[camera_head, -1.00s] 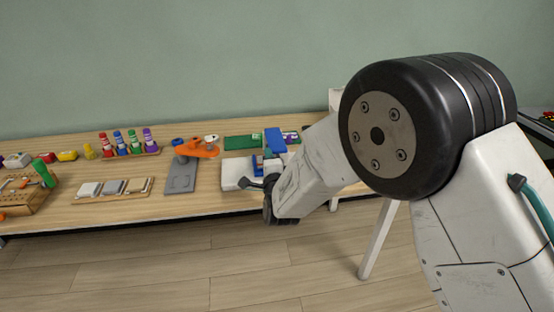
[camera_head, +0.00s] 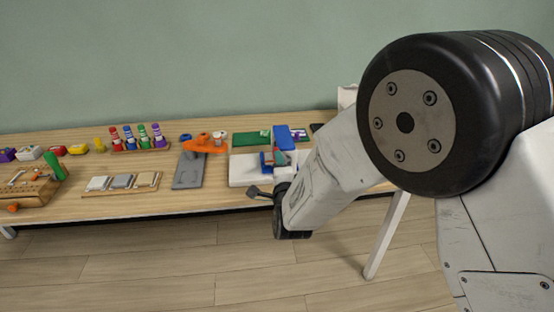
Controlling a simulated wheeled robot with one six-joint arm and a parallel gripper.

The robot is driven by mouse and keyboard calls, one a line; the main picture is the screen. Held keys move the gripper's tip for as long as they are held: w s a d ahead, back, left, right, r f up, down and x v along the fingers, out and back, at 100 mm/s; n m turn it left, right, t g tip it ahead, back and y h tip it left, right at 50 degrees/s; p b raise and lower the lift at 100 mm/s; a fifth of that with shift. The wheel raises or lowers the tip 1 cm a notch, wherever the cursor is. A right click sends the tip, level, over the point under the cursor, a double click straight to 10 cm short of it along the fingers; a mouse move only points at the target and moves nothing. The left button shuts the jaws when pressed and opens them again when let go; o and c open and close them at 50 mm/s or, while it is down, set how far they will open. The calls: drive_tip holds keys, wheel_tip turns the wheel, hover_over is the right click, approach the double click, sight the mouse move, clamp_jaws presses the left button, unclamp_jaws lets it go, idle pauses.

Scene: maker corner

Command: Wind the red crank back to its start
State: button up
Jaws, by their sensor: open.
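A device with a white base (camera_head: 244,171) and a blue upright (camera_head: 282,137) stands near the front edge of the table, partly behind my arm. A small red part (camera_head: 267,158) shows beside the blue upright; it may be the red crank, but it is too small and too covered to tell its shape or angle. My gripper (camera_head: 268,178) is open at the front of this device, with one dark finger pointing left over the table edge. Whether a finger touches the device cannot be told.
To the left are an orange tool on a grey plate (camera_head: 186,173), a tray of square tiles (camera_head: 122,182), a rack of coloured bottles (camera_head: 138,148) and a wooden box (camera_head: 27,190) with a green handle. A green board (camera_head: 252,138) lies behind the device.

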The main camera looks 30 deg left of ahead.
drive_tip(key=shift+v, duration=1.65)
